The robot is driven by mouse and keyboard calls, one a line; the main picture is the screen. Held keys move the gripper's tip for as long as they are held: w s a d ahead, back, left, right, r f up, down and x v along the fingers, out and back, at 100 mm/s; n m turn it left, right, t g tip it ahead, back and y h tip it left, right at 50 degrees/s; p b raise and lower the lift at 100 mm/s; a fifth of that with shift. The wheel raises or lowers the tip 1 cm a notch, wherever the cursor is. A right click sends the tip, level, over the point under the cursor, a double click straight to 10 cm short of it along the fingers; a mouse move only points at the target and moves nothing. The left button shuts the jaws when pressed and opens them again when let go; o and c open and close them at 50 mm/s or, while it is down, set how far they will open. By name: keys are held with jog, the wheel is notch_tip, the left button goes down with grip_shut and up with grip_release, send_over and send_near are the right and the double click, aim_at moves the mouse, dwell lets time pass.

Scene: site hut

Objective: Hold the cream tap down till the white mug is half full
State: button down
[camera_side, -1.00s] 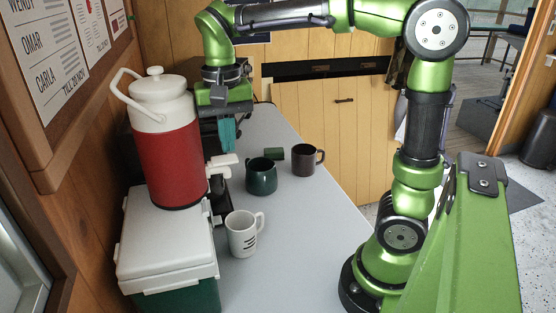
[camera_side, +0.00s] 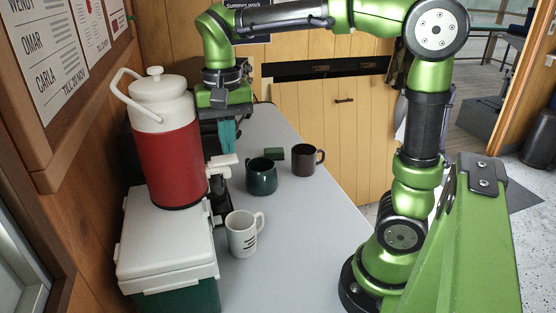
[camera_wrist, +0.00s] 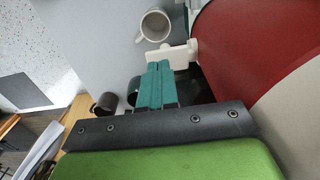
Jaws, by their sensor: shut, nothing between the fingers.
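The cream tap (camera_side: 222,164) sticks out from the front of the red-and-white drinks jug (camera_side: 174,160). The white mug (camera_side: 243,234) stands upright on the table, nearer the side camera than the tap. In the wrist view the mug (camera_wrist: 154,27) lies just beyond the tap (camera_wrist: 172,56); I see into its mouth but cannot tell any liquid level. No stream shows from the tap. My gripper (camera_side: 228,150) points down with teal fingers shut and empty, just above and behind the tap. In the wrist view the fingertips (camera_wrist: 159,68) appear close to the tap; contact is unclear.
The jug stands on a white-lidded green cooler (camera_side: 168,245). A black tray (camera_side: 221,206) lies below the tap. The table's right front is clear.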

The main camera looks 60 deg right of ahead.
jog(key=shift+f, duration=0.95)
dwell(2.9)
jog(key=shift+r, duration=2.55)
jog(key=s+f+n+t+y, duration=0.2)
jog(key=s+f+n+t, duration=0.3)
jog(key=s, duration=0.4)
jog(key=shift+s+a+f+t, duration=0.2)
jog(key=shift+s+f+t, duration=0.15)
jog(key=shift+f+t, duration=0.55)
jog(key=shift+r, duration=0.3)
